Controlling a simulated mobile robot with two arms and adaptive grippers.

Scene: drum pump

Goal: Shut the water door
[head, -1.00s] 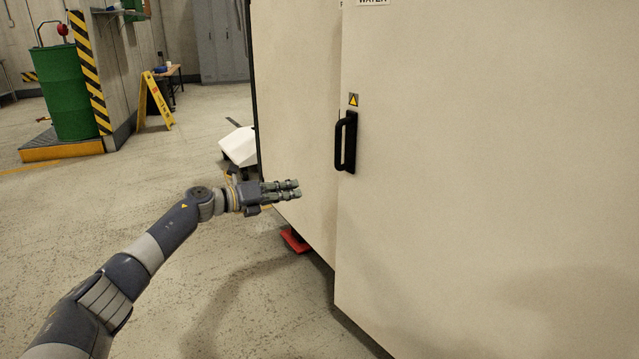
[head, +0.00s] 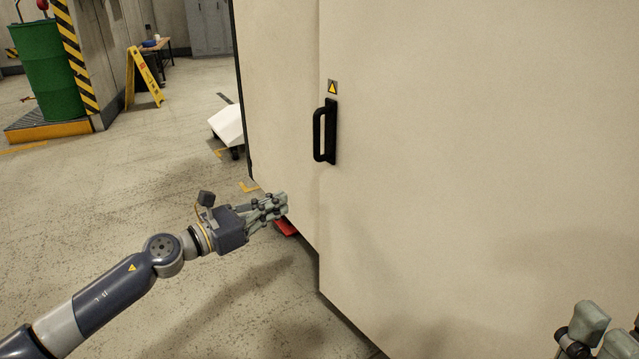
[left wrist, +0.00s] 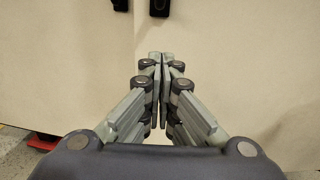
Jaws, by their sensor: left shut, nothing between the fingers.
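The water door (head: 470,150) is a large cream panel filling the right of the head view. Its left edge seems to stand a little proud of the neighbouring cream panel (head: 280,110), with its bottom corner lower. A black handle (head: 325,132) is near that edge, under a yellow warning sign. My left gripper (head: 284,203) is shut and empty, below and left of the handle. In the left wrist view its fingertips (left wrist: 160,58) point at the panels, a dark handle (left wrist: 160,7) beyond. Contact cannot be told. My right gripper (head: 600,330) is partly cut off at lower right.
A red item (head: 286,228) lies low beneath the cabinet's left panel. A white object (head: 227,125) is on the floor behind. A yellow floor sign (head: 146,76) and green drum (head: 50,82) stand far left. The floor in the left foreground is clear.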

